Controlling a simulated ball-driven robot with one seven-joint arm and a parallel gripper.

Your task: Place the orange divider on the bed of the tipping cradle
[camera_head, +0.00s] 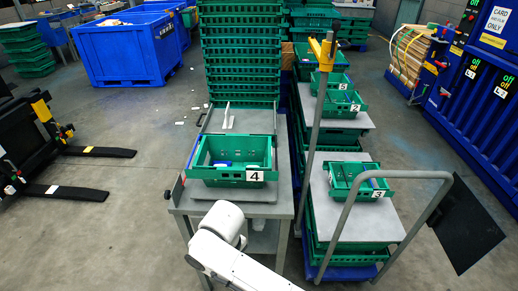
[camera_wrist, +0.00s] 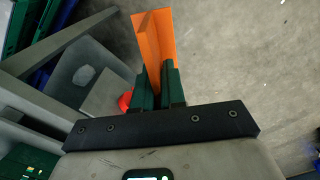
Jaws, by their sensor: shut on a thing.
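The orange divider (camera_wrist: 153,40) is a thin, upright-looking angled sheet in the wrist view. My gripper (camera_wrist: 158,78) is shut on its lower end between two dark green fingers. Grey metalwork (camera_wrist: 90,75) with a pale patch lies left of the divider, apart from it; I cannot tell for sure whether this is the tipping cradle. In the head view, a grey bench (camera_head: 185,203) bears a grey plate (camera_head: 262,122) and a green crate marked 4 (camera_head: 212,178), possibly part of the cradle. My gripper and the divider do not show in the head view.
A red part (camera_wrist: 125,101) sits beside my fingers in the wrist view. Tall stacked green crates (camera_head: 240,55) stand behind the bench. A trolley with a grey handle (camera_head: 432,176) and numbered crates is on the right. Blue bins (camera_head: 125,55) stand behind left.

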